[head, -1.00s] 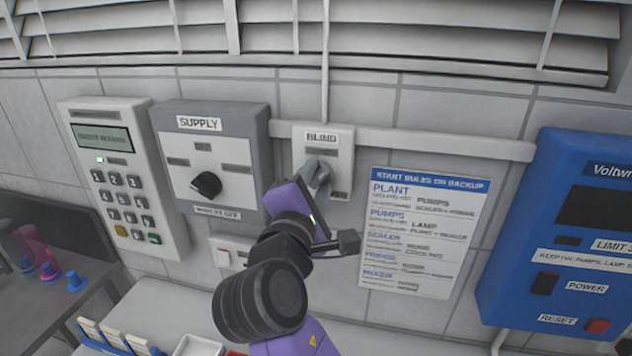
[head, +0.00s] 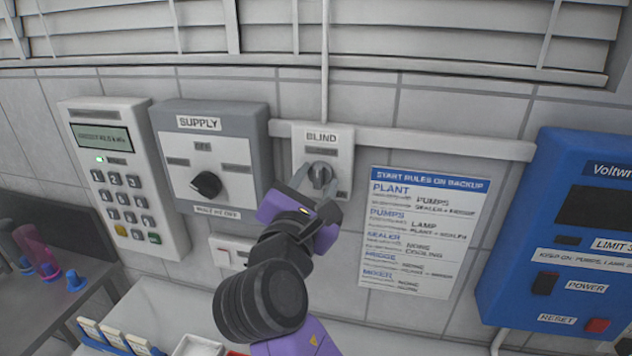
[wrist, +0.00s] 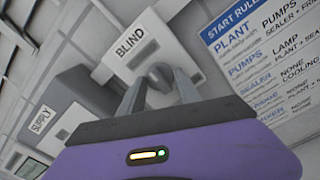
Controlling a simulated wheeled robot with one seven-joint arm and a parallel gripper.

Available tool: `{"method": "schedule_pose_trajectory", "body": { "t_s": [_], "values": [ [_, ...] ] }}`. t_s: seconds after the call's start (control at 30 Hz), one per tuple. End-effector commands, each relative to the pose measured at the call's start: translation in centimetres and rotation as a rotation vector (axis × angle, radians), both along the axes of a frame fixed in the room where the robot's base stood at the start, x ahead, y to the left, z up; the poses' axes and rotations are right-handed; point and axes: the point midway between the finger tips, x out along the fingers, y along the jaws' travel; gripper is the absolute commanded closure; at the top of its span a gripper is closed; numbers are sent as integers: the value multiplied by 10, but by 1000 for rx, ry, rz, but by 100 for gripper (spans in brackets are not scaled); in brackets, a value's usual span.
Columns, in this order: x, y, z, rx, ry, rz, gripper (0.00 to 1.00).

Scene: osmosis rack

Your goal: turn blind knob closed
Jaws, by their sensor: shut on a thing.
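The blind knob (head: 320,175) is a small grey knob on a white wall box (head: 341,143) labelled BLIND, in the middle of the head view. It also shows in the wrist view (wrist: 160,74) below the BLIND label. My gripper (head: 318,182), purple with grey fingers, reaches the knob from below. Its two fingers stand on either side of the knob and are shut on it. The fingers hide parts of the box's lower face, and the small labels there are too blurred to read.
The grey SUPPLY box (head: 255,125) with a black knob (head: 206,184) is close on the left, beside a keypad (head: 125,185). A rules sheet (head: 420,230) hangs on the right, then a blue panel (head: 560,215). Slatted blinds (head: 420,35) hang above.

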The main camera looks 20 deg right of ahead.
Motion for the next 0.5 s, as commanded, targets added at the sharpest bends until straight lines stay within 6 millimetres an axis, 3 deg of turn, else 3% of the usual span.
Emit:
{"method": "schedule_pose_trajectory", "body": {
  "t_s": [0.43,0.47,0.5],
  "values": [
    [0,3,-3,-9,13,5,100],
    [0,3,-3,-9,13,5,58],
    [0,3,-3,-9,13,5,50]
  ]
}}
